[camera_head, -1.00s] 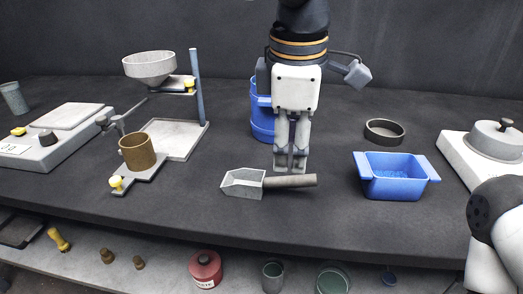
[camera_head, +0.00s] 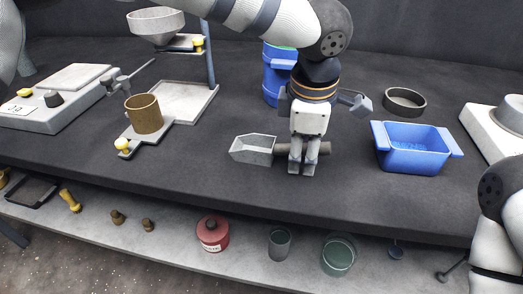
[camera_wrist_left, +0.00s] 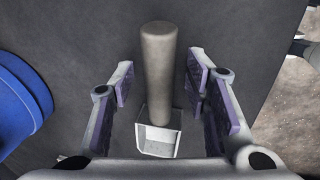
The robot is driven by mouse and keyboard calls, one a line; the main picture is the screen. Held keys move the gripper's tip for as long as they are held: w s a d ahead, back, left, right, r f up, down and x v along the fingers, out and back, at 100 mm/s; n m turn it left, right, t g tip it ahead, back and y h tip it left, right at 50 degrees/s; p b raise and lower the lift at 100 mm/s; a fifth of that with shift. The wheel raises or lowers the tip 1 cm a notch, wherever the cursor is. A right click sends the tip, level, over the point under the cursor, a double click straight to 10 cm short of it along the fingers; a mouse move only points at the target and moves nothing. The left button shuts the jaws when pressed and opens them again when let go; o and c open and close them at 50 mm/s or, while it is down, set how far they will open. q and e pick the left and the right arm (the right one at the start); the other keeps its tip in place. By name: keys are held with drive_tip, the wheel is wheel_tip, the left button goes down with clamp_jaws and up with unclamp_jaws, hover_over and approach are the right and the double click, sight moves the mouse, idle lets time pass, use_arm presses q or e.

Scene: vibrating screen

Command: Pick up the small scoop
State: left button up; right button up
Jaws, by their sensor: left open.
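The small scoop (camera_head: 253,149) lies on the dark table in the head view, its grey metal pan to the left and its brown-grey handle pointing right. My left gripper (camera_head: 302,170) points down over the handle, hiding part of it. In the left wrist view the scoop handle (camera_wrist_left: 159,62) runs between the two open fingers of my left gripper (camera_wrist_left: 160,100), with a gap on both sides. The scoop's pan (camera_wrist_left: 158,138) shows below the handle there. My right gripper is not in view.
A blue tub (camera_head: 411,159) stands right of my left gripper, with a dark ring (camera_head: 404,101) behind it. A blue container (camera_head: 271,88) stands behind the gripper. A stand with a brown cup (camera_head: 144,113) is to the left. The table's front edge is close.

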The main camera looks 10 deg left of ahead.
use_arm(q)
clamp_jaws()
drive_tip(key=shift+r, duration=0.15)
drive_tip(key=shift+r, duration=0.3)
drive_tip(key=r, duration=0.3)
drive_tip(key=shift+s+r, duration=0.3)
drive_tip(key=s+r+p, duration=0.2)
drive_tip(key=s+r, duration=0.6)
drive_tip(key=s, duration=0.5)
drive_tip(key=shift+s+a+r+p, duration=0.15)
drive_tip(key=shift+a+r+p, duration=0.15)
drive_tip(key=shift+a, duration=0.15)
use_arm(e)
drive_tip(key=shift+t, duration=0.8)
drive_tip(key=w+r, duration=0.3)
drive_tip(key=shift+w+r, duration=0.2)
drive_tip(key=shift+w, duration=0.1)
